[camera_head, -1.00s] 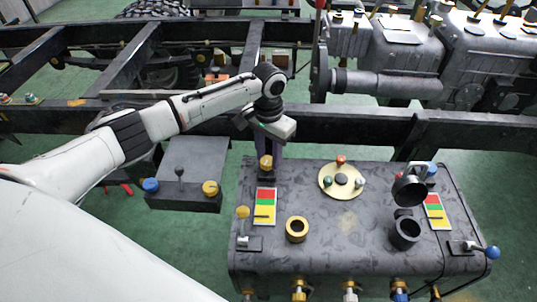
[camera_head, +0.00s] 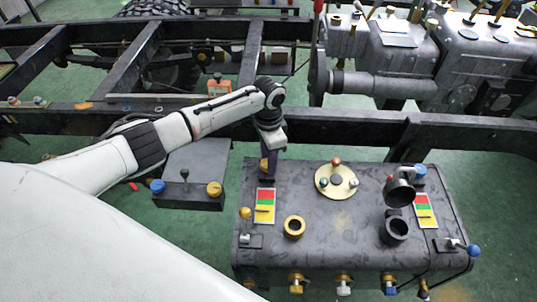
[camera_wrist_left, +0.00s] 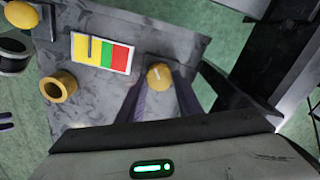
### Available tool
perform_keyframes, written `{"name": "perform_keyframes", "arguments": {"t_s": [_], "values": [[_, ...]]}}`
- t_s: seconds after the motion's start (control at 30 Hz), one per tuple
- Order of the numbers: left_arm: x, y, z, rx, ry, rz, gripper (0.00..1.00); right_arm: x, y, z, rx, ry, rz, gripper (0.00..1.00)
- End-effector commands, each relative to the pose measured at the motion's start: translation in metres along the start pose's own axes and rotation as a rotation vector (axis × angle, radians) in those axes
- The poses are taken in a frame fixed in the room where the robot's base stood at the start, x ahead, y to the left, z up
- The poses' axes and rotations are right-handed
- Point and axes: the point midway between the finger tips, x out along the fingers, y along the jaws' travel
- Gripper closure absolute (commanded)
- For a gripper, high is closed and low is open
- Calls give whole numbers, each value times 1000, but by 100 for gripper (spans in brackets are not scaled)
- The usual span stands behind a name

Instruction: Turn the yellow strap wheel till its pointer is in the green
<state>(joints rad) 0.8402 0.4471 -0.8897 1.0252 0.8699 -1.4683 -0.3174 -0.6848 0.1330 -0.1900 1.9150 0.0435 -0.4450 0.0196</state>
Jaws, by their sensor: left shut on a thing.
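The yellow strap wheel (camera_head: 264,165) is a small round yellow knob at the back left of the dark tank. In the left wrist view the wheel (camera_wrist_left: 159,77) has a pale line across its top. My left gripper (camera_wrist_left: 160,92) is shut on it from both sides, and its arm partly hides the wheel in the head view. Beside the wheel lies a gauge (camera_head: 265,194) with red, green and yellow bands, also in the left wrist view (camera_wrist_left: 116,57).
The tank top (camera_head: 325,240) also bears a yellow ring (camera_head: 294,226), a round plate (camera_head: 336,181) with coloured knobs, an open dark filler (camera_head: 397,230), a second gauge (camera_head: 425,212) and a yellow-topped lever (camera_head: 245,213). A chassis rail (camera_head: 340,128) runs behind.

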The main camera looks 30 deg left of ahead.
Motion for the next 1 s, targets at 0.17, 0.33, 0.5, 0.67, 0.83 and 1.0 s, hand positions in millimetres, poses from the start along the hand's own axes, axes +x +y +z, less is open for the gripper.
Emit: {"name": "perform_keyframes", "arguments": {"t_s": [0.17,0.33,0.5,0.67,0.83,1.0], "values": [[-1,0,0,48,0,1,90,-3,0,-2,1,2,0,69],[0,0,0,65,0,0,90,-3,0,-3,1,4,-1,69],[0,0,0,66,0,0,90,-3,0,-3,1,4,-1,69],[0,0,0,65,1,0,66,-3,0,-3,0,3,-1,69],[0,0,0,65,1,0,49,-3,-1,-2,0,2,-1,69],[0,0,0,65,1,0,49,-3,-1,-2,0,1,-2,69]]}}
